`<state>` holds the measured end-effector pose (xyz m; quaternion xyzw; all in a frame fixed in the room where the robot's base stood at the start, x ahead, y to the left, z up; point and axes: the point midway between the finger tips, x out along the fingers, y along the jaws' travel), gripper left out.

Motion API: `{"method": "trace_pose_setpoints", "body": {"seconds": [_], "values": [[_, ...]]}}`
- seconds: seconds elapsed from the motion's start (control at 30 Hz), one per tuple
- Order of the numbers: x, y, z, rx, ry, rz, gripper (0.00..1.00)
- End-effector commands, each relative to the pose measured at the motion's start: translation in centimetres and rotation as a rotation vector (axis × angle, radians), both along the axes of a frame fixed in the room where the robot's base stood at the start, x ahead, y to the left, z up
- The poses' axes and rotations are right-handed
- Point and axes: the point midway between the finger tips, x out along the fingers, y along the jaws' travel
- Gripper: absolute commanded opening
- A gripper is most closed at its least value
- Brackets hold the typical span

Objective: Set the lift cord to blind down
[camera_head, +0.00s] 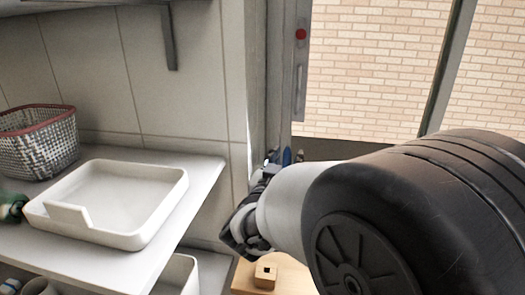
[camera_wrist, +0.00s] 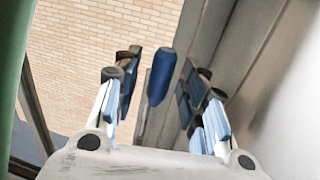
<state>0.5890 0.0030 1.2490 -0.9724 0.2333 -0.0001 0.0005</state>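A dark blue, rounded cylinder (camera_wrist: 161,76), which looks like the lift cord's pull, shows in the wrist view against the window frame. My gripper (camera_wrist: 160,92) is open, with one blue-padded finger on each side of the cylinder. In the head view my gripper (camera_head: 278,160) is at the window's left frame, partly hidden by my arm; small blue parts there cannot be told apart. The cord's line and the blind are not clearly visible.
The window frame (camera_head: 283,70) has a red dot (camera_head: 301,34) and a grey handle (camera_head: 299,90). Left are a shelf (camera_head: 205,172) with a white tray (camera_head: 160,168) and a red-rimmed basket (camera_head: 40,140). A wooden block (camera_head: 265,275) sits below my gripper. A tiled wall adjoins the frame.

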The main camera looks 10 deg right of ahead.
Motion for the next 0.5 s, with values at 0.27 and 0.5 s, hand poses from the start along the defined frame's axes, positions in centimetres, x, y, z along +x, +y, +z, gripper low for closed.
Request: {"method": "trace_pose_setpoints", "body": {"seconds": [0.27, 0.5], "values": [[0.94, -0.51, 0.04, 0.000, 0.000, 0.000, 0.39], [0.91, -0.48, 0.03, 0.000, 0.000, 0.000, 0.33]]}}
